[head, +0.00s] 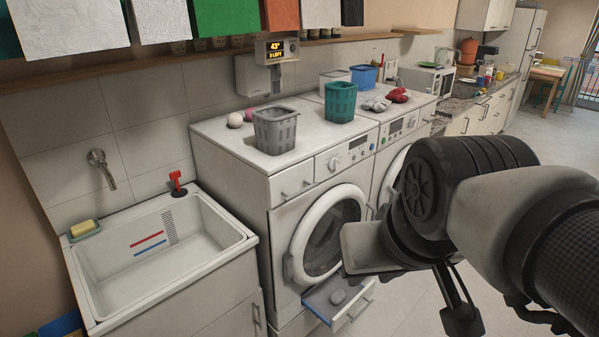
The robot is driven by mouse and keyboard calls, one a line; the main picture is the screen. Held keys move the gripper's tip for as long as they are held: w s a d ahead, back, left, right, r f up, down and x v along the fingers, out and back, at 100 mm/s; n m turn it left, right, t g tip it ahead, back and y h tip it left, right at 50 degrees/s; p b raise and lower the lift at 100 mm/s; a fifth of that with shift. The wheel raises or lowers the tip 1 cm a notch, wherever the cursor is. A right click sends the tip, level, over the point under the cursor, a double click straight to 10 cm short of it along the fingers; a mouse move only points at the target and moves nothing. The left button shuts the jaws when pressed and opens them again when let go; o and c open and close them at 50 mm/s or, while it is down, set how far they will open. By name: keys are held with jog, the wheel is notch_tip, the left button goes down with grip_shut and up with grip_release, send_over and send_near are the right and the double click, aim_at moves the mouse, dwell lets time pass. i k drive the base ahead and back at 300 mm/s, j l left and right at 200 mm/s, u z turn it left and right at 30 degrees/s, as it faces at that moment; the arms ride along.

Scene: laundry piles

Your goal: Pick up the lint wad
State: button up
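A small grey lump, which looks like the lint wad (338,297), lies in the open low drawer (322,304) under the front-loading washer (325,235). My gripper (460,316) is at the lower right, in front of the machines and to the right of the drawer, apart from the lump. Part of it is hidden by my wrist and the bottom edge of the picture. I cannot tell how far apart its fingers are, and I see nothing held in it.
A grey basket (275,130), a teal basket (340,102), small balls (235,120) and red cloth (398,95) are on the machine tops. A white sink (160,250) stands left. The round washer door (300,250) is above the drawer. Open floor (505,300) lies right.

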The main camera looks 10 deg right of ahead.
aim_at(336, 298)
jog(key=i+l+z, duration=0.25)
jog(key=i, duration=0.35)
jog(key=i+l+u, duration=0.15)
jog(key=i, duration=0.25)
jog(key=i+l+u, duration=0.15)
jog(key=i+l, duration=0.2)
